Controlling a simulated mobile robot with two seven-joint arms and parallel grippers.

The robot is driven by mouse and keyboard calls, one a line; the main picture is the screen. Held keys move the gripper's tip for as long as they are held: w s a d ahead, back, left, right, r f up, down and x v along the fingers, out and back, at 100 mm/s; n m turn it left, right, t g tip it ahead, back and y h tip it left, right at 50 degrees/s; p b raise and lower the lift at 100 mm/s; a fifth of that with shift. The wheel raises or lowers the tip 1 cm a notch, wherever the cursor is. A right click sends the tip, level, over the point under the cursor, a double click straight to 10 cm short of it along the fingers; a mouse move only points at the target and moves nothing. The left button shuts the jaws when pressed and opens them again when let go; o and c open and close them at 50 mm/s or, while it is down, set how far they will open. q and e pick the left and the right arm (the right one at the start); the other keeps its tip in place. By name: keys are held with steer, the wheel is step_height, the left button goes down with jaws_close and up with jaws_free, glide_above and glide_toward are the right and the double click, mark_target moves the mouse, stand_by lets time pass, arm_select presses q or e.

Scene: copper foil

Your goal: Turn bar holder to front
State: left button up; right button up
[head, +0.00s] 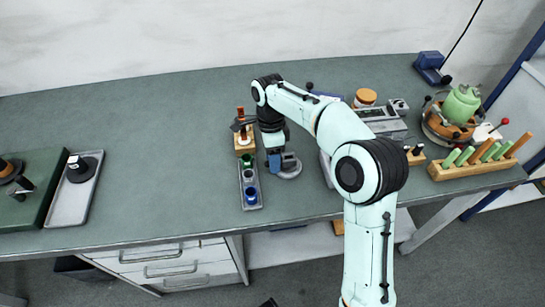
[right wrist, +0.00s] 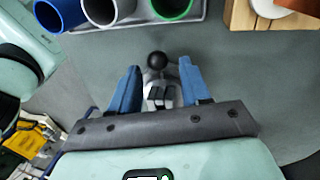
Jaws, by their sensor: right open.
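My right gripper (head: 279,161) reaches down over the bench from the right arm. Its blue fingers (right wrist: 157,80) are open and apart in the right wrist view. A small fixture with a black ball knob (right wrist: 157,60) and a metal clamp part stands between and just beyond the fingers. I take it as the bar holder, though its label or front cannot be told. In the head view its grey round base (head: 291,172) shows beside the gripper, and the gripper hides most of the rest. No contact with the fingers is clear. My left gripper is not in view.
A narrow grey tray (head: 252,203) with coloured cups stands close left of the gripper, with a wooden block (head: 244,148) behind it. Grey instruments (head: 382,122) and a wooden rack (head: 470,171) are on the right. The bench's left middle (head: 165,150) is clear.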

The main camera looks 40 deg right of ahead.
steer(key=shift+c, duration=0.3)
jaws_close()
steer(key=shift+s, duration=0.1)
